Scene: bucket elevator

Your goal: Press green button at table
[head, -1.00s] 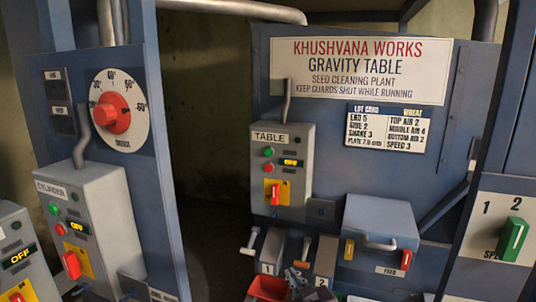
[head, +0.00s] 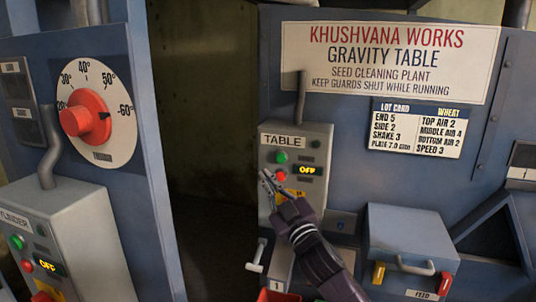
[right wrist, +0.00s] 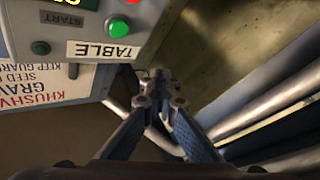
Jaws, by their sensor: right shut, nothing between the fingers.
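The grey TABLE control box (head: 312,150) is on the blue machine panel, with a round green button (head: 281,157) at its upper left. A red button (head: 281,176) is below the green one, beside a display reading OFF (head: 307,170). My right gripper (head: 265,174) is in front of the box's left edge, below and left of the green button. Its fingers are shut and empty. The right wrist view shows the green button (right wrist: 118,28) upside down, with the shut fingertips (right wrist: 157,78) off to the side of the box. My left gripper is not in view.
A CYLINDER box (head: 75,240) with its own green button (head: 16,242) stands at the lower left, below a red dial (head: 85,119). A grey FEED box (head: 410,235) is at the lower right. A dark gap (head: 205,150) lies left of the TABLE box.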

